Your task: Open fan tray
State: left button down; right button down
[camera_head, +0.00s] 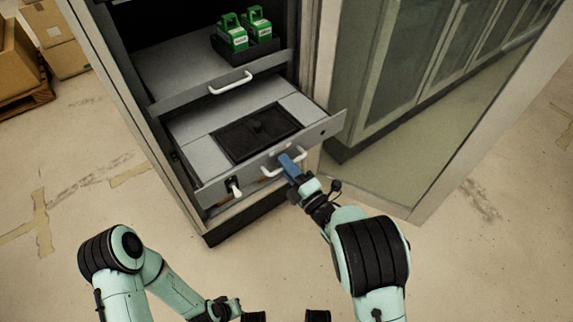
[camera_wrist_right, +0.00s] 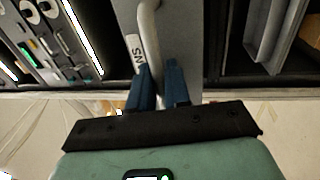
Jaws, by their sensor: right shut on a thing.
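The fan tray (camera_head: 190,137) is the lower grey drawer of the cabinet, with a dark square fan panel (camera_head: 256,132) in its top. It stands pulled out from the cabinet. A white handle (camera_head: 269,173) is on its front, and shows large in the right wrist view (camera_wrist_right: 148,25). My right gripper (camera_head: 291,163) is at this handle, its blue fingers (camera_wrist_right: 160,78) shut on it. The fingers partly hide the handle.
Above the tray is a grey shelf with a white handle (camera_head: 231,83) and green units (camera_head: 244,32) on it. A second white grip (camera_head: 234,188) is on the tray front's left. A glass door (camera_head: 430,90) stands open at right. Cardboard boxes (camera_head: 55,40) stand far left. Floor in front is clear.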

jog(key=c, duration=1.3)
grip_release()
jog(key=shift+c, duration=0.2)
pick_arm(q)
jog(key=shift+s+d+r+p, duration=0.25)
jog(key=shift+s+r+p, duration=0.1)
jog(key=shift+s, duration=0.15)
pick_arm(e)
jog(key=v, duration=1.3)
jog(key=shift+s+d, duration=0.1)
